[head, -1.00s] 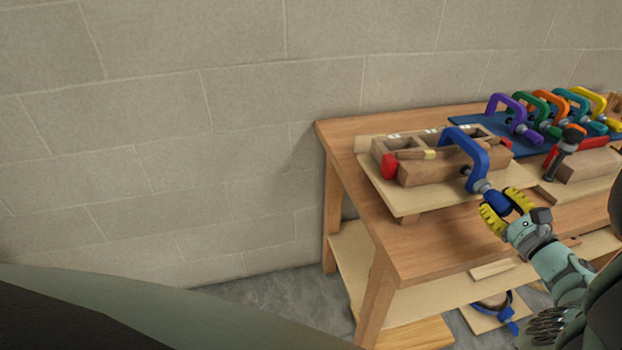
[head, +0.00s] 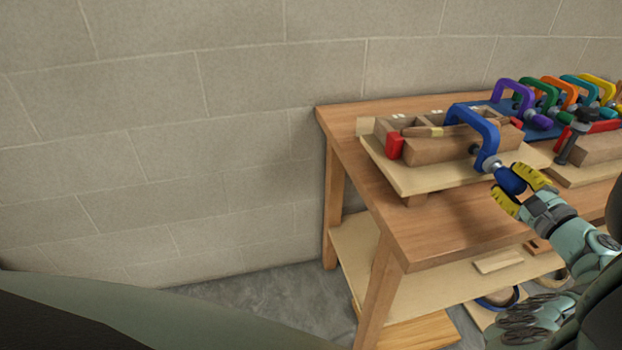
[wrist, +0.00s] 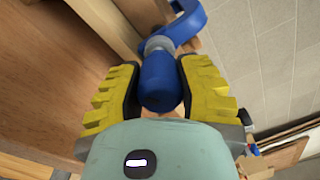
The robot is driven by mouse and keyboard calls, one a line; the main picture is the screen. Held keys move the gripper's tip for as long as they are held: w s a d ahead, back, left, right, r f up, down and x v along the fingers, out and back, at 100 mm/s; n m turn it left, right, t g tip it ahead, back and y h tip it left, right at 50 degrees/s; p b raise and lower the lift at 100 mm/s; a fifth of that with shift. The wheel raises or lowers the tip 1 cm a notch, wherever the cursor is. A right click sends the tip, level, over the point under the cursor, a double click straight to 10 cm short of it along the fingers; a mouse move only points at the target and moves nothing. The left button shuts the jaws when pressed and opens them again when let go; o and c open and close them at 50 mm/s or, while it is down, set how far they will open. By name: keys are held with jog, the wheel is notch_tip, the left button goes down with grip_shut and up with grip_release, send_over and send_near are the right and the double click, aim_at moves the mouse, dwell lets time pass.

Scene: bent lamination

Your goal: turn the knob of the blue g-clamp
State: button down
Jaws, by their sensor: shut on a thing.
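The blue g-clamp (head: 475,122) sits over the wooden form on the left part of the bench, its frame arching over the blocks. Its blue knob (head: 510,180) points toward my side of the bench. My gripper (head: 523,190) has its yellow-padded fingers shut on this knob, one on either side. In the wrist view the knob (wrist: 161,80) lies between the two yellow fingers (wrist: 159,92), with the grey collar and blue frame (wrist: 184,28) beyond it. The clamp's far end is hidden behind the wooden blocks in the head view.
The wooden workbench (head: 420,237) stands against a block wall. Purple (head: 514,90), green, orange and other clamps stand on a blue mat at the back right. A dark-handled tool (head: 573,140) stands to the right. A lower shelf (head: 375,250) holds wood pieces.

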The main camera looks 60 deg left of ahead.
dwell(0.3)
jog(key=c, duration=0.5)
grip_release()
jog(key=v, duration=1.2)
